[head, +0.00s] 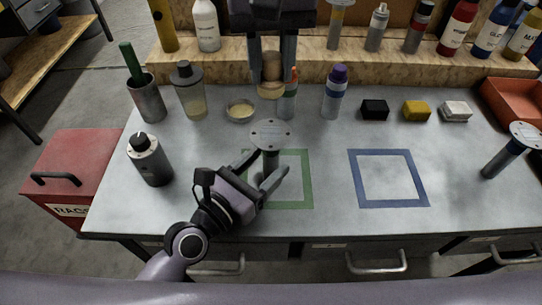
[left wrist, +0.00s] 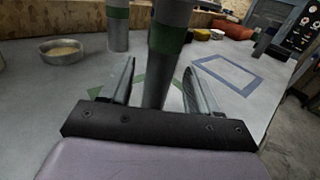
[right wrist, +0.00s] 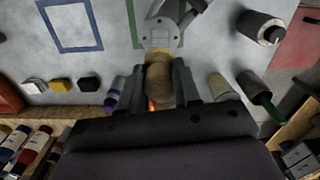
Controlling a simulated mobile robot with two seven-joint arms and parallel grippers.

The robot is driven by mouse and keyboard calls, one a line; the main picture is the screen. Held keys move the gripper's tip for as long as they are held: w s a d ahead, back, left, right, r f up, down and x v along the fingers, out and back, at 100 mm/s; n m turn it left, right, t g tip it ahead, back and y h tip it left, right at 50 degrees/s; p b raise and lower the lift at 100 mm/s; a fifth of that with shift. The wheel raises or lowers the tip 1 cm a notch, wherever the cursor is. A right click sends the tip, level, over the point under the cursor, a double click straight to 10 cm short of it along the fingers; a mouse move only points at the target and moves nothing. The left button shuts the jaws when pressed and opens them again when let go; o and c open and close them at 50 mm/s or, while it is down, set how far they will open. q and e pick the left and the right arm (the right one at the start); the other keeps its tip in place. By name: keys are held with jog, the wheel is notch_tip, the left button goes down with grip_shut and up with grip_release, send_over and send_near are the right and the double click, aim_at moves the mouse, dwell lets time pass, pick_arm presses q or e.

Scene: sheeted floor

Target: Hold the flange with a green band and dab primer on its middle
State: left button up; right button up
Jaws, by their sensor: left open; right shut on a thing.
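The flange with a green band (left wrist: 168,38) stands upright on the table, its grey holed disc (head: 271,133) on top. The disc also shows in the right wrist view (right wrist: 160,35). My left gripper (head: 275,178) is open, with its fingers on either side of the flange's stem, apart from it in the left wrist view (left wrist: 157,82). My right gripper (head: 272,85) is shut on a tan dauber (right wrist: 158,82) that points down behind the disc in the head view. A shallow dish (head: 240,110) holds cream-coloured stuff.
A green outlined square (head: 308,180) lies beneath the flange, a blue outlined square (head: 388,205) to its right. A blue-banded flange (head: 505,157) stands far right. Bottles (head: 333,95) and coloured blocks (head: 416,110) line the back.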

pick_arm(q)
jog(key=shift+x, duration=1.15)
grip_shut()
